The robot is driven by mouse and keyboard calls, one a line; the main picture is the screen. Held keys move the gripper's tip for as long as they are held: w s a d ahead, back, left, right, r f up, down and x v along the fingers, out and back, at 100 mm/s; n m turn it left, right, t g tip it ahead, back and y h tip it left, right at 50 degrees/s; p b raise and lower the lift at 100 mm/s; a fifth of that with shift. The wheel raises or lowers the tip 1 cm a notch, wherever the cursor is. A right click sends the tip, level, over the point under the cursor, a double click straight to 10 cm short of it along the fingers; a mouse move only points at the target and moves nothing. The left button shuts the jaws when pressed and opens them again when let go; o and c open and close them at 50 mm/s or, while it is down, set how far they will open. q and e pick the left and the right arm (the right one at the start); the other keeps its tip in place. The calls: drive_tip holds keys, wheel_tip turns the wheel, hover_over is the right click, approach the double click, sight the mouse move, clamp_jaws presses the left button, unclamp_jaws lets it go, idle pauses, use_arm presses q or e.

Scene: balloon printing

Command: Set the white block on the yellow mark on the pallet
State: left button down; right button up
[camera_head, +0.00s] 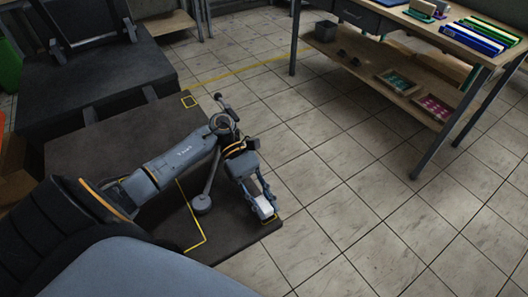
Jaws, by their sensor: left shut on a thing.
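My left arm reaches in from the left over a dark flat pallet (224,236). My left gripper (265,209) is shut on a small white block (265,212), near the pallet's front right corner. A bit of yellow mark (270,221) shows just below the block at that corner; the gripper and block hide part of it. I cannot tell whether the block touches the pallet. A small yellow square (188,101) is marked at the pallet's far corner. My right gripper is not in view.
A yellow line (195,215) forms an angle on the pallet. A dark box-like unit (95,75) stands at the back left. A wooden-shelved table (409,95) with books, folders and trays stands at the right. The tiled floor (345,205) between is clear.

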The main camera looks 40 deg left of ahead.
use_arm(q)
drive_tip(key=shift+f, duration=0.75)
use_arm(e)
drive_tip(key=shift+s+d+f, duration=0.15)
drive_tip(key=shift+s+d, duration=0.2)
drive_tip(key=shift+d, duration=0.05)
use_arm(q)
drive_tip(key=shift+f, duration=0.1)
drive_tip(key=c, duration=1.1)
unclamp_jaws()
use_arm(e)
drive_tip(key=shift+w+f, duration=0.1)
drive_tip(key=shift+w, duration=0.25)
